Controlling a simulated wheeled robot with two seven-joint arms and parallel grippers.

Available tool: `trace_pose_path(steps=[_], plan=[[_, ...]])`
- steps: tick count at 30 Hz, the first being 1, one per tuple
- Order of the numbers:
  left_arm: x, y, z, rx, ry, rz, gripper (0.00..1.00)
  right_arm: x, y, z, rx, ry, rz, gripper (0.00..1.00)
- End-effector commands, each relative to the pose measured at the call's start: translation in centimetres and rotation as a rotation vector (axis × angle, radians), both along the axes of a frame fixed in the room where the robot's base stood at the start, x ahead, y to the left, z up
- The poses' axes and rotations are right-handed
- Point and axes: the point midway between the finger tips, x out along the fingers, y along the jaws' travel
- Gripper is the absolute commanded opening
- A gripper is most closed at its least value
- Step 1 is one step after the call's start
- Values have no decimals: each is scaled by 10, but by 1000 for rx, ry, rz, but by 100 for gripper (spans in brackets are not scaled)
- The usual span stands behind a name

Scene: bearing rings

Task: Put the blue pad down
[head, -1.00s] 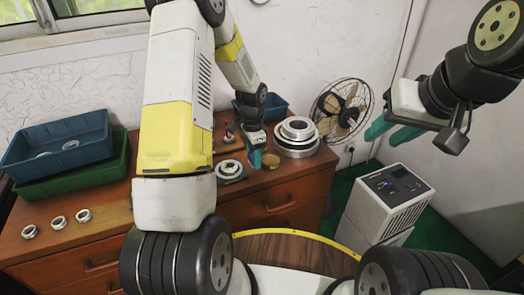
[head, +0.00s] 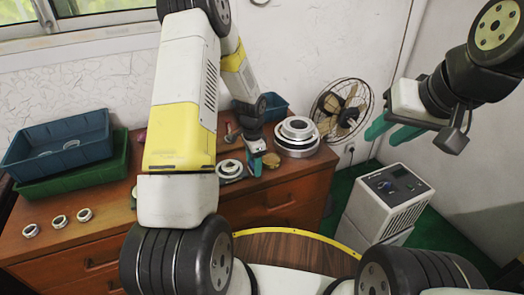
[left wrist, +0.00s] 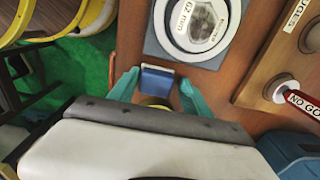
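The blue pad (left wrist: 157,80) is a small block with a pale upper edge, between the teal fingertips of my left gripper (left wrist: 159,78) in the left wrist view. The left gripper looks shut on it, with a finger at each side. In the head view my left gripper (head: 256,160) points down low over the right part of the wooden desk (head: 285,190). Whether the pad touches the desk is hard to tell. My right gripper (head: 388,130) is open and empty, in the air at the right.
Silver rings on a grey plate (head: 230,169) stand just left of the left gripper. Several small rings (head: 59,221) and stacked bins (head: 58,140) are at the left.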

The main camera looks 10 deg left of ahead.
Motion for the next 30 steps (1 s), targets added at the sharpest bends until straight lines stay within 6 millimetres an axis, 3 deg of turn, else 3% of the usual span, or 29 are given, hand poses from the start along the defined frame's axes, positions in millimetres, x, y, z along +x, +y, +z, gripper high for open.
trace_pose_path(steps=[1, 14, 17, 30], plan=[[-9, -3, -12, -6, 23, 2, 66, 0, 0, 0, 0, 0, 0, 36], [-10, -5, -7, -9, 24, 4, 66, 0, 0, 0, 0, 0, 0, 36], [-10, -5, 7, -9, 23, 4, 66, 0, 0, 0, 0, 0, 0, 36], [-7, -3, 102, -5, 16, 1, 66, 0, 0, 0, 0, 0, 0, 36]])
